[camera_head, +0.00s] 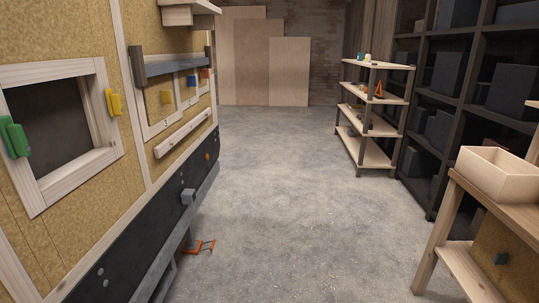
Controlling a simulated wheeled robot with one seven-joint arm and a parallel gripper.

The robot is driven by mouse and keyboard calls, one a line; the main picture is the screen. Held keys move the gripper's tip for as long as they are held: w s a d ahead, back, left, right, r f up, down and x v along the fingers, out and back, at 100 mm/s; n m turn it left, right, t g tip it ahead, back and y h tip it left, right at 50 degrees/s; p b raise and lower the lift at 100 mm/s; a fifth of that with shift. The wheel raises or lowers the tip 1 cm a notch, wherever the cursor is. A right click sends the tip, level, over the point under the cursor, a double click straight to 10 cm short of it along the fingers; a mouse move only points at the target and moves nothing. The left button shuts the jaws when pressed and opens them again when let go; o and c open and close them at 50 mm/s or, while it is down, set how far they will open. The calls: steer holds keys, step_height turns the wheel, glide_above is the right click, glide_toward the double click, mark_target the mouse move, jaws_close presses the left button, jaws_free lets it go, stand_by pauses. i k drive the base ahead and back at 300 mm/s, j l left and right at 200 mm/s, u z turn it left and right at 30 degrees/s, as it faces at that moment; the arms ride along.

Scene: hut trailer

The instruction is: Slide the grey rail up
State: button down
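A grey rail (172,66) runs along the tan trailer wall at the left, with a grey end piece at each end. It lies across the upper part of a pale framed panel that has a yellow, a blue and a red-orange block. My gripper is not in view, so its distance from the rail does not show.
A pale wooden bar (183,133) is below the panel. A framed window (48,125) with green and yellow pieces is nearer. An orange object (199,246) lies on the floor. Shelves (372,105) and a bench with a box (497,173) stand right; the middle floor is clear.

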mark_target(157, 69)
steer(key=i, duration=1.95)
steer(key=i+u, duration=0.15)
steer(key=i, duration=0.5)
steer(key=i+u, duration=0.15)
steer(key=i, duration=0.5)
steer(key=i+l+u, duration=0.2)
steer(key=i, duration=0.4)
steer(key=i+u, duration=0.25)
steer(key=i, duration=0.5)
